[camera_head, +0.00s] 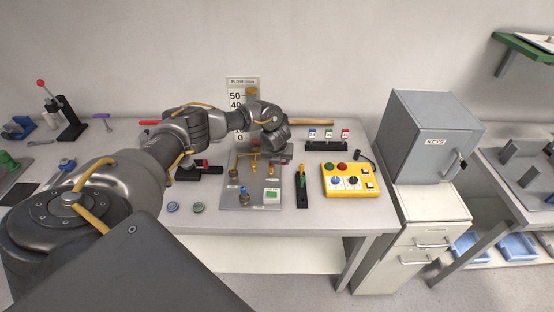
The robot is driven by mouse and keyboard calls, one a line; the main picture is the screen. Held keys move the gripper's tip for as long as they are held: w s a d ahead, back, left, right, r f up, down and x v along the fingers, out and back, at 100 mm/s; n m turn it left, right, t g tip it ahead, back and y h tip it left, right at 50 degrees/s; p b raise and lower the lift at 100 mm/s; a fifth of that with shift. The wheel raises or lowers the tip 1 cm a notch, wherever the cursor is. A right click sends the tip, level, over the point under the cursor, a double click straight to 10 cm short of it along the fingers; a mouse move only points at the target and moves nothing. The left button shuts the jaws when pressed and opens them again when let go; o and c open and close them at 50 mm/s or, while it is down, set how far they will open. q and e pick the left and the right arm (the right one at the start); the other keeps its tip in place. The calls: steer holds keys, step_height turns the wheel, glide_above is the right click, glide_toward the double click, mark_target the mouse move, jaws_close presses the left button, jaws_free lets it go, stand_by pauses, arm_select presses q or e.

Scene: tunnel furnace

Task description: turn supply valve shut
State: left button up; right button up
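A grey panel (236,203) lies on the bench with brass fittings (254,167), a blue-topped part (243,192) and a small green display (271,195). I cannot tell for sure which fitting is the supply valve. My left arm reaches in from the left over the bench. Its gripper (280,155) points down at the panel's back right edge, close to the brass fittings. The fingers are small and dark, so I cannot tell whether they are open or touching anything. The wrist hides part of the panel's back edge. My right gripper is not in view.
A yellow control box (350,181) and a black stand with a green and yellow part (301,185) are right of the panel. A gauge board (235,94) stands behind my wrist. A grey key cabinet (430,140) is further right. The front edge of the bench is mostly clear.

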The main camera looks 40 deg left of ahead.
arm_select(q)
steer(key=shift+w+n, duration=0.2)
steer(key=shift+n, duration=0.3)
steer(key=o, duration=1)
steer(key=shift+r, duration=0.1)
steer(key=v, duration=1)
steer(key=shift+s+d+r, duration=0.15)
steer(key=shift+d+r, duration=0.1)
steer(key=shift+r, duration=0.05)
